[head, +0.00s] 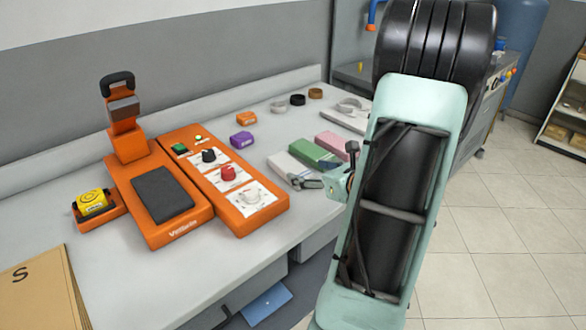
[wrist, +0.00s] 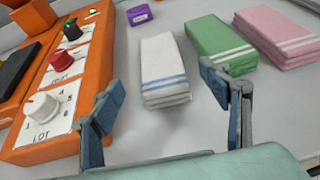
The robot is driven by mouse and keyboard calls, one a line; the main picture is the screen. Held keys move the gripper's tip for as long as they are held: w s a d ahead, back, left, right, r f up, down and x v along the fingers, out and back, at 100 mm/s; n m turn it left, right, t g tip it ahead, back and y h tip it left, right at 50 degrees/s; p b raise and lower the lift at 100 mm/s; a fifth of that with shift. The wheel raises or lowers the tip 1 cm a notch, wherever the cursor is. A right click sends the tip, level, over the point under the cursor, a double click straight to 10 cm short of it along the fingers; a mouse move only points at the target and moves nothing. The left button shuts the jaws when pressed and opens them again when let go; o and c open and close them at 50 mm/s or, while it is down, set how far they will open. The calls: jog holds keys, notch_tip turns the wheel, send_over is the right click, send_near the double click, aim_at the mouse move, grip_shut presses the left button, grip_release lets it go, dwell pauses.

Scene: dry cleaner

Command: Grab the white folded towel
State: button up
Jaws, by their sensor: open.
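The white folded towel (wrist: 162,68) with blue stripes lies on the bench in the wrist view, centred ahead of my gripper. In the head view the white towel (head: 284,166) is partly hidden behind my gripper. My gripper (wrist: 168,112) is open, its two fingers spread wide with nothing between them. The towel lies just beyond the fingertips, seen between them. In the head view my gripper (head: 305,182) is at the towel's near side, beside my arm. I cannot tell its exact height above the bench.
A green folded towel (wrist: 219,43) and a pink one (wrist: 285,32) lie right of the white towel. An orange control panel (head: 222,178) with knobs stands to the left. A purple block (head: 241,140) sits behind. The bench (head: 225,262) is bare in front.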

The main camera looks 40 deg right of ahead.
aim_at(291, 166)
jog(key=x, duration=1)
jog(key=shift+f, duration=0.1)
jog(key=c, duration=1.3)
